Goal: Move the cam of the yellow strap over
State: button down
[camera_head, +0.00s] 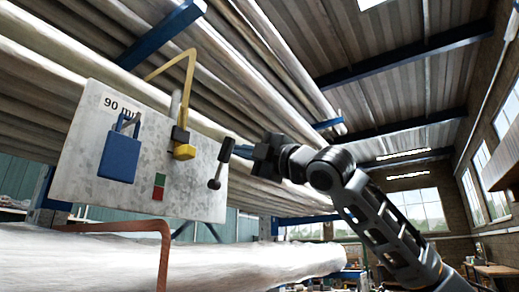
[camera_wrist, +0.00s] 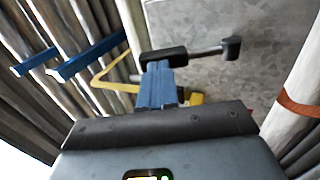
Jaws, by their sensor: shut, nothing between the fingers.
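I cannot tell which part is the cam. My gripper (camera_head: 234,150) is shut and empty, its blue fingertips (camera_wrist: 160,70) at the black handle. I cannot tell whether they touch it.
The grey plate (camera_head: 85,170) carries a blue padlock (camera_head: 120,155) and a red-green marker (camera_head: 158,187). Long wrapped pipes run behind and below the plate. A brown bent strap (camera_head: 163,240) lies below it. Blue rack beams (camera_head: 160,35) stand at upper left.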

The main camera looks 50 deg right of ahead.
aim_at(230, 154)
jog(key=shift+w+r, duration=0.25)
jog(key=shift+w, duration=0.3)
jog(key=shift+w+a+r+p, duration=0.1)
jog(key=shift+w+r+p, duration=0.75)
jog(key=shift+w+r, duration=0.35)
jog(key=shift+w, duration=0.5)
